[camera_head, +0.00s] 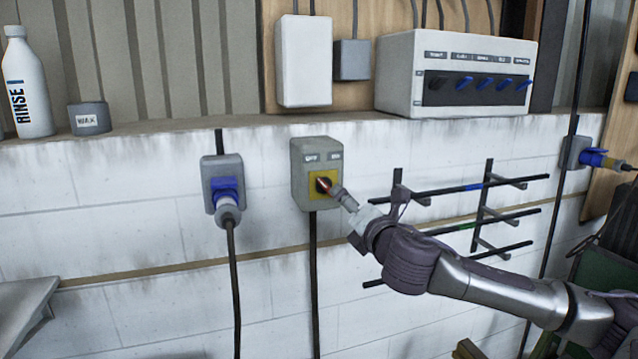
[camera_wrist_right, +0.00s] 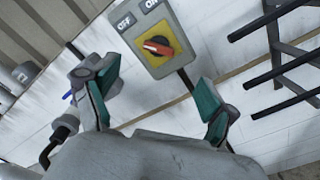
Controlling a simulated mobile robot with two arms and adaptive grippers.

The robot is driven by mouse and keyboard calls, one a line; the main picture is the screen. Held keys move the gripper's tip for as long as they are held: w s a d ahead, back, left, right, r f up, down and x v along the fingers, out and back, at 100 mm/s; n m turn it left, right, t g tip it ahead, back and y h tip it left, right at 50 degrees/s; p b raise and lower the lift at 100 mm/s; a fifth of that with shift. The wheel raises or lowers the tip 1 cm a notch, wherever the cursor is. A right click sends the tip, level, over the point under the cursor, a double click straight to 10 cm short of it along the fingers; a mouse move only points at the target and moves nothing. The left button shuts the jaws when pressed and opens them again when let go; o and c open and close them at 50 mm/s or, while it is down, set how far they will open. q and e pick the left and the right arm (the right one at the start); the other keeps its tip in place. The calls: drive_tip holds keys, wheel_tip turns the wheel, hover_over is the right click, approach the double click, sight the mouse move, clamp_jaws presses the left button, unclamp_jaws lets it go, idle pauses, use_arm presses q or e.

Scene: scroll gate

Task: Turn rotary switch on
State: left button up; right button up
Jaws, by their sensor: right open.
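The rotary switch (camera_head: 300,172) is a grey box on the white block wall, with OFF at its upper left and ON at its upper right. Its red knob (camera_wrist_right: 157,46) sits on a yellow plate, which also shows in the wrist view (camera_wrist_right: 148,62). The knob's bar lies across the plate; which label it points to is unclear. My right gripper (camera_head: 342,200) reaches in from the right, just in front of the knob. In the wrist view its green-padded fingers (camera_wrist_right: 158,80) are spread apart, with the knob beyond the gap between them. My left gripper is out of view.
A blue plug in a grey socket (camera_head: 210,170) is left of the switch. A black rack (camera_head: 487,205) of several bars stands out from the wall at right, behind my right arm. A control box (camera_head: 398,70), a white box (camera_head: 303,60) and a RINSE bottle (camera_head: 27,80) are above.

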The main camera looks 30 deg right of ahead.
sight(326, 187)
drive_tip(key=p+x, duration=0.4)
drive_tip(key=x, duration=0.7)
drive_tip(key=shift+w+r+p, duration=0.1)
drive_tip(key=shift+w+p, duration=0.05)
drive_tip(key=shift+p, duration=0.25)
drive_tip(key=shift+w+d, duration=0.15)
drive_tip(key=shift+w, duration=0.3)
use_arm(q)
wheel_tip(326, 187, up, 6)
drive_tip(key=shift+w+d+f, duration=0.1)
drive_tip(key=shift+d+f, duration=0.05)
use_arm(e)
drive_tip(key=c, duration=1.2)
drive_tip(key=shift+o, duration=0.2)
